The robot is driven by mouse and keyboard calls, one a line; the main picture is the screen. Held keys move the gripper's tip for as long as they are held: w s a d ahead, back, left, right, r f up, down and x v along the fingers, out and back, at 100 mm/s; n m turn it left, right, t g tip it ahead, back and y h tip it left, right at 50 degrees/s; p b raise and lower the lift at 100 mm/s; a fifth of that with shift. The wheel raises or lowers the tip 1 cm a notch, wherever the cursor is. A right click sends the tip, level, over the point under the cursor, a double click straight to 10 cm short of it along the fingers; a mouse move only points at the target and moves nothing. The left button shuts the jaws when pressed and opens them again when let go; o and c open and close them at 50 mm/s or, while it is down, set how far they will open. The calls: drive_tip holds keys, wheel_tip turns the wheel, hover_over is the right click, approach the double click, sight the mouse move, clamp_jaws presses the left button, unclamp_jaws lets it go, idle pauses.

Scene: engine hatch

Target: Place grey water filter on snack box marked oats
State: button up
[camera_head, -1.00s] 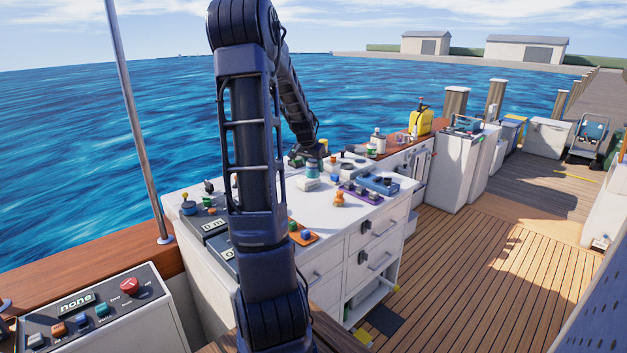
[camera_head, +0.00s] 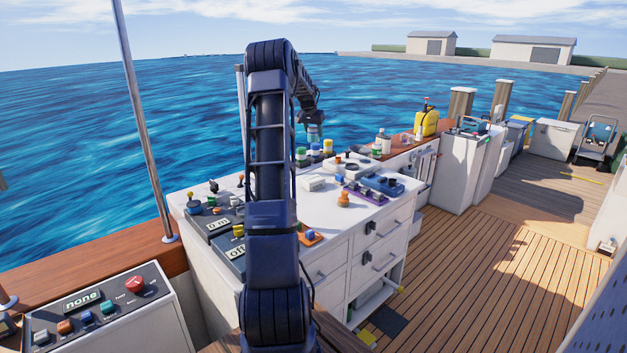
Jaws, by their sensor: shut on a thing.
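My gripper (camera_head: 312,122) is raised above the far part of the white counter, seen against the water. It is shut on a small grey-teal cylinder, which looks like the grey water filter (camera_head: 314,133), hanging upright below the jaws and clear of the counter. A small white box (camera_head: 314,183) lies on the counter top, below and apart from the held filter. I cannot read any oats marking, so I cannot tell which thing is the snack box.
The white counter (camera_head: 330,212) holds an orange figure-like piece (camera_head: 344,199), a purple tray (camera_head: 362,195), a blue block (camera_head: 382,184) and several small bottles and jars behind. A yellow canister (camera_head: 427,122) stands further back. My arm hides part of the counter's left side.

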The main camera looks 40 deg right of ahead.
drive_tip(key=w+d, duration=0.2)
hover_over(315, 176)
drive_tip(key=a, duration=0.1)
drive_tip(key=f, duration=1.9)
drive_tip(key=shift+s+a+f, duration=0.15)
drive_tip(key=shift+s+f, duration=0.2)
drive_tip(key=shift+f, duration=0.05)
drive_tip(key=o, duration=1.1)
drive_tip(key=shift+f, duration=0.15)
drive_tip(key=shift+c, duration=0.2)
drive_tip(key=shift+o, duration=0.3)
